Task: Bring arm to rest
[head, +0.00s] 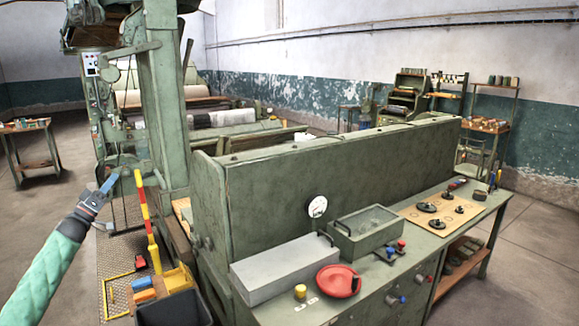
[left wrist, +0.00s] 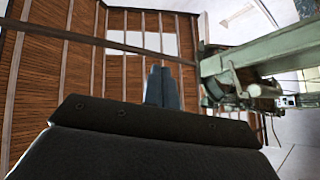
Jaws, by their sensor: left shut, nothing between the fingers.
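My left arm comes in from the left in the head view, with a pale green sleeve. Its left gripper (head: 110,181) has slim blue fingers pointing up and to the right, and they are shut with nothing between them. In the left wrist view the same gripper (left wrist: 158,86) shows its two fingers side by side, touching. The gripper is in the air left of the green machine column (head: 165,100), close to a red and yellow lever (head: 146,218). I cannot tell the exact gap to the lever. My right gripper is in neither view.
A dark bin (head: 175,308) is below the lever.

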